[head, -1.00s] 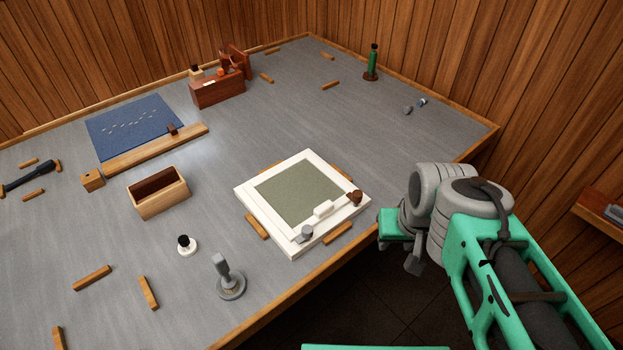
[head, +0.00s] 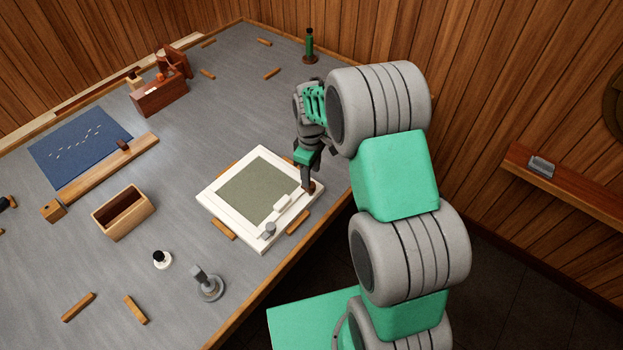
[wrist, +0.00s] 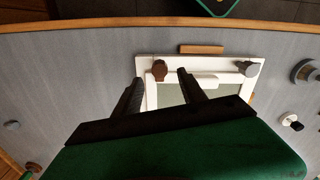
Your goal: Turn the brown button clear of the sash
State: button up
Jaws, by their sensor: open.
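The white-framed sash (head: 213,207) with its grey-green panel lies on the bench. It also shows in the wrist view (wrist: 205,62). The brown button (head: 311,187) is at the sash's right corner in the head view. In the wrist view the brown button (wrist: 160,69) appears between my gripper's two fingers. A grey button (head: 268,230) sits at the front corner, also seen in the wrist view (wrist: 248,68). My gripper (wrist: 160,76) is open, with its fingers pointing down at the brown button. In the head view my gripper (head: 307,178) partly covers the button; contact cannot be told.
Wooden strips (head: 298,223) lie beside the sash. An open wooden box (head: 123,213), a black-and-white knob (head: 162,260) and a grey stand (head: 208,284) are to the left. A green bottle (head: 309,46) stands at the back. The bench right of the box is mostly clear.

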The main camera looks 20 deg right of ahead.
notch_tip(320, 180, down, 6)
jog(key=shift+r+p, duration=0.1)
jog(key=shift+p, duration=0.5)
jog(key=shift+c, duration=0.6)
grip_shut()
